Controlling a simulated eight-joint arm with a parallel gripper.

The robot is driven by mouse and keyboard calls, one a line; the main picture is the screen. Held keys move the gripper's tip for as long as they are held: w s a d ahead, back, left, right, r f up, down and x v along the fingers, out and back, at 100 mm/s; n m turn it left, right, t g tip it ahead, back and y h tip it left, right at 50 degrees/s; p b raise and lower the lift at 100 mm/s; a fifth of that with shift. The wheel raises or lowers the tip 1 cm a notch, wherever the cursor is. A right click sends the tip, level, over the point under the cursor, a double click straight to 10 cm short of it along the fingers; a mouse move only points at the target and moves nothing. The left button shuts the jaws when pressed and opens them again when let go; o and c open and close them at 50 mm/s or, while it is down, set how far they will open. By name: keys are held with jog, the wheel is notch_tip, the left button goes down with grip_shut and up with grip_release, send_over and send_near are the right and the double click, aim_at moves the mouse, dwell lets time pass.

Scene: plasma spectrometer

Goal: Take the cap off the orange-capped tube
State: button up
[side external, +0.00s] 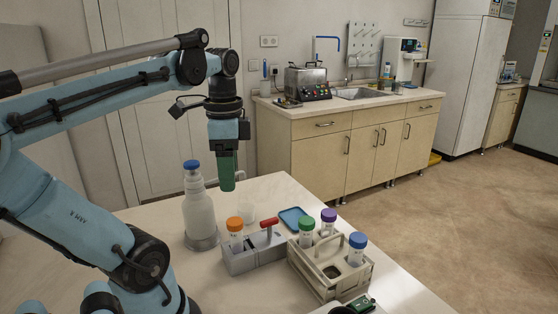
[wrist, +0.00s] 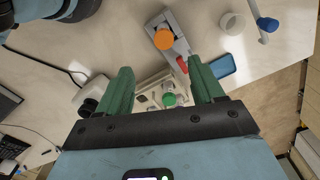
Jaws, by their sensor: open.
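The orange-capped tube (side external: 235,230) stands upright in a grey holder (side external: 250,260) on the table, its cap on. In the wrist view its orange cap (wrist: 163,39) shows from above, beyond the fingertips. My gripper (side external: 227,187) points down with green fingers, above the table and apart from the tube, behind it and higher in the side view. In the wrist view my gripper (wrist: 159,75) is open, with nothing between its fingertips. A red-handled tool (side external: 268,229) sits in the same grey holder, to the right of the tube.
A wooden rack (side external: 335,284) holds tubes with green (side external: 306,226), purple (side external: 328,215) and blue (side external: 357,240) caps. A blue-capped bottle (side external: 198,205) stands left of the gripper. A white cup (side external: 246,208) and a blue tray (side external: 292,217) are nearby.

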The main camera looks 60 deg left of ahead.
send_over(236, 221)
jog(key=f, duration=0.6)
jog(key=shift+s+d+f, duration=0.1)
jog(key=shift+s+d, duration=0.05)
jog(key=shift+s, duration=0.15)
jog(key=shift+w+a+f, duration=0.1)
jog(key=shift+w+f, duration=0.1)
jog(key=shift+f, duration=0.8)
jog(key=shift+w+a+f, duration=0.1)
jog(key=shift+w+f, duration=0.05)
jog(key=shift+f, duration=1.45)
jog(key=shift+c, duration=0.4)
jog(key=c, duration=1)
